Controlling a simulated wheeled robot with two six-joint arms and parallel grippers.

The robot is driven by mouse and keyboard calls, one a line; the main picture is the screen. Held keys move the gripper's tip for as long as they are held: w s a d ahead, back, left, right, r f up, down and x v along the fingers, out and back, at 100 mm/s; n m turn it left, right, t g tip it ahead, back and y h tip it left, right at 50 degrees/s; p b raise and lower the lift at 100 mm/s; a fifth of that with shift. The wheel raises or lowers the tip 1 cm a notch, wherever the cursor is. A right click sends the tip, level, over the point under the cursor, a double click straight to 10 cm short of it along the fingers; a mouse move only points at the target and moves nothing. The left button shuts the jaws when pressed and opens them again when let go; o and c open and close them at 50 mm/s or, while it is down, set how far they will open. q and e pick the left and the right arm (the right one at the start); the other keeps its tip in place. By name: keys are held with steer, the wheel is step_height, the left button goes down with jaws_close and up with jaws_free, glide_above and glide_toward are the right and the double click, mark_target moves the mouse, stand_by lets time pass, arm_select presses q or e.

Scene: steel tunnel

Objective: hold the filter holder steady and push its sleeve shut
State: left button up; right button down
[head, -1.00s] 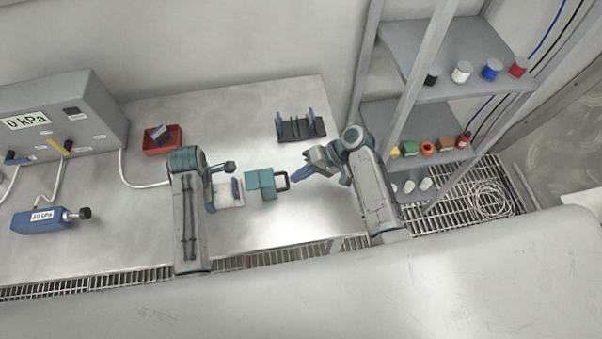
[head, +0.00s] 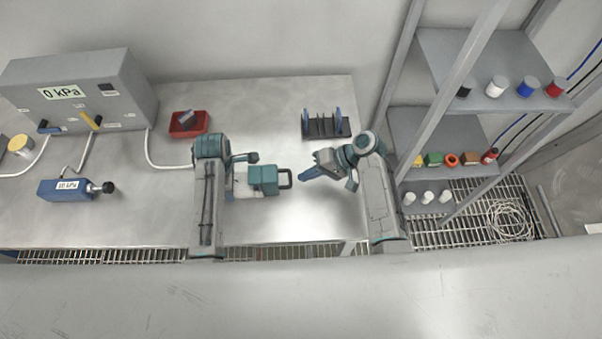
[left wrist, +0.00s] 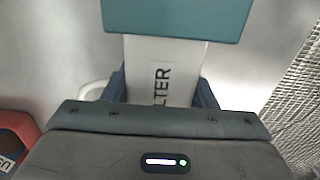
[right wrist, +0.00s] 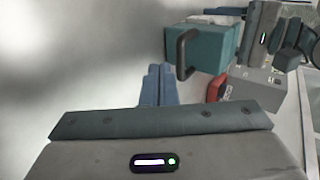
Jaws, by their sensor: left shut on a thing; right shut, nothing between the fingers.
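The filter holder has a white body (head: 246,190) lettered "…LTER" in the left wrist view (left wrist: 165,75). Its teal sleeve (head: 264,176) has a dark loop handle (head: 286,178) on the right end. My left gripper (head: 236,181) is shut on the white body, a blue finger on each side in the left wrist view. A stretch of white body shows between the gripper and the sleeve. My right gripper (head: 301,178) is shut and empty, its blue fingertips just right of the handle with a small gap. The handle also shows in the right wrist view (right wrist: 184,55).
A black rack (head: 326,127) with blue uprights stands behind on the steel table. Shelves (head: 440,130) stand close on the right. The front table is clear.

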steer(key=d+f+v, duration=0.1)
steer(key=v, duration=1)
arm_select(q)
steer(key=o, duration=1.2)
steer(key=shift+c, duration=0.2)
